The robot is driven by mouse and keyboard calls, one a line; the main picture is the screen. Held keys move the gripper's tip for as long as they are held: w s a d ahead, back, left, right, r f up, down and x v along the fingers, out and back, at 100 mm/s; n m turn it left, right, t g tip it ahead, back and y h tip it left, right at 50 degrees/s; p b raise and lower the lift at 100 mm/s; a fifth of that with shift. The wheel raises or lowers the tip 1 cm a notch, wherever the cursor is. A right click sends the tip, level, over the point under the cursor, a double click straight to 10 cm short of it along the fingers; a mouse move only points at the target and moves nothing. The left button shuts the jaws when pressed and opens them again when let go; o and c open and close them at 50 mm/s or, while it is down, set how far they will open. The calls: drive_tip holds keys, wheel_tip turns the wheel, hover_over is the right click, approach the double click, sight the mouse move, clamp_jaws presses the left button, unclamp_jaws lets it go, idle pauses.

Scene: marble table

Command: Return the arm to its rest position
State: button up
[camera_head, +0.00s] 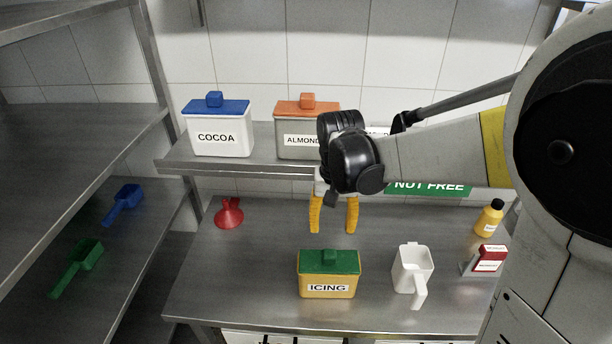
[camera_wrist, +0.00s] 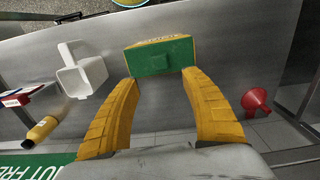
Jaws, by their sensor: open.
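My gripper (camera_head: 333,214) has two yellow fingers. They are apart with nothing between them, and they hang above the metal table behind the icing container in the head view. The fingers also show in the wrist view (camera_wrist: 171,105). The yellow icing container (camera_head: 328,285) with a green lid stands upright on the table, in front of and below my fingertips. In the wrist view the container (camera_wrist: 160,58) lies beyond the fingertips, apart from them. My arm reaches in from the right and hides part of the shelf behind it.
A white scoop (camera_head: 411,270), a yellow bottle (camera_head: 489,218), a red box (camera_head: 489,258) and a red funnel (camera_head: 229,213) stand on the table (camera_head: 255,295). Cocoa (camera_head: 217,130) and almond (camera_head: 300,140) containers stand on the shelf above. Green (camera_head: 77,266) and blue (camera_head: 123,204) scoops lie on the left shelf.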

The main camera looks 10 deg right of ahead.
drive_tip(key=s+f+n+t+b, duration=0.3)
drive_tip(key=s+t+b, duration=0.4)
drive_tip(key=s+b, duration=0.4)
drive_tip(key=shift+s+f, duration=0.15)
drive_tip(key=shift+s, duration=0.7)
